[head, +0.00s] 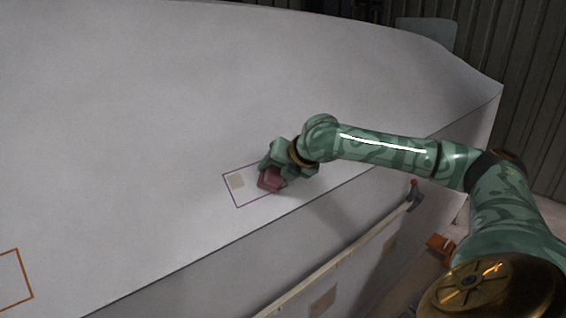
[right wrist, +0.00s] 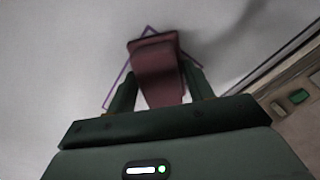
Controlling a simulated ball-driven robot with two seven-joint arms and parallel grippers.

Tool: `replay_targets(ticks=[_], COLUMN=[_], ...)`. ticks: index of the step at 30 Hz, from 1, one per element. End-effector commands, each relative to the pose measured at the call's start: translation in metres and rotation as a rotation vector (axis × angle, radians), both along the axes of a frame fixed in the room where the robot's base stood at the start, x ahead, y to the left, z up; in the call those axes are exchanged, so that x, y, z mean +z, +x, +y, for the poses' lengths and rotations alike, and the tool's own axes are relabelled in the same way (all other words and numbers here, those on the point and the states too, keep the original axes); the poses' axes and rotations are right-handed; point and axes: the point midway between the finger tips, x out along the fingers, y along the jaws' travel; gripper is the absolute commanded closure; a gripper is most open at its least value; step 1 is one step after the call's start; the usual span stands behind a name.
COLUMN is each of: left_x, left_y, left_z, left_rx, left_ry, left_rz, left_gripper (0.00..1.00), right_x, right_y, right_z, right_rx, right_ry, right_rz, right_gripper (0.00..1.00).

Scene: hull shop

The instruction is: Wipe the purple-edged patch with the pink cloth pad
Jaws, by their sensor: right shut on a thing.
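The purple-edged patch (head: 243,199) is a rectangle outlined on the white hull surface, with a beige smudge (head: 236,181) inside its left part. My right gripper (head: 268,172) is shut on the pink cloth pad (head: 271,180) at the right part of the patch. The pad hides some of the outline there. In the right wrist view the pad (right wrist: 158,72) sits between the two dark fingers, with purple lines showing around it. I cannot tell for sure whether the pad touches the hull. My left gripper is not in view.
An orange outline (head: 31,285) lies on the hull at the far left. The hull's lower edge runs diagonally below the patch, with a wooden rail (head: 345,255) beneath it. The white surface around the patch is clear.

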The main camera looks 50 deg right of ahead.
Motion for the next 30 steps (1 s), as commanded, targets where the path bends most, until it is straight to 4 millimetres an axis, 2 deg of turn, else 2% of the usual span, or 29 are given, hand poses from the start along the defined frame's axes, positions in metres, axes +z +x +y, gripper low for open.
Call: replay_targets(ticks=[9, 14, 21, 30], left_x=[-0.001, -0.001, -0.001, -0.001], left_y=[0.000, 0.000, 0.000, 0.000], left_z=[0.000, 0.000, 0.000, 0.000], left_rx=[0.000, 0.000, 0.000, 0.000], left_ry=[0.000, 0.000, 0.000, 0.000], left_rz=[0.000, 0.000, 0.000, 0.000], left_gripper=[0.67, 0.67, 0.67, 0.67], right_x=[-0.002, -0.002, -0.001, 0.000], right_y=[0.002, 0.002, 0.005, 0.006], right_z=[0.026, 0.032, 0.052, 0.066], right_rx=[0.004, 0.002, 0.004, 0.003], right_ry=[0.002, 0.002, 0.004, 0.002], right_rz=[0.001, 0.000, 0.001, 0.001], right_gripper=[0.68, 0.68, 0.68, 0.68])
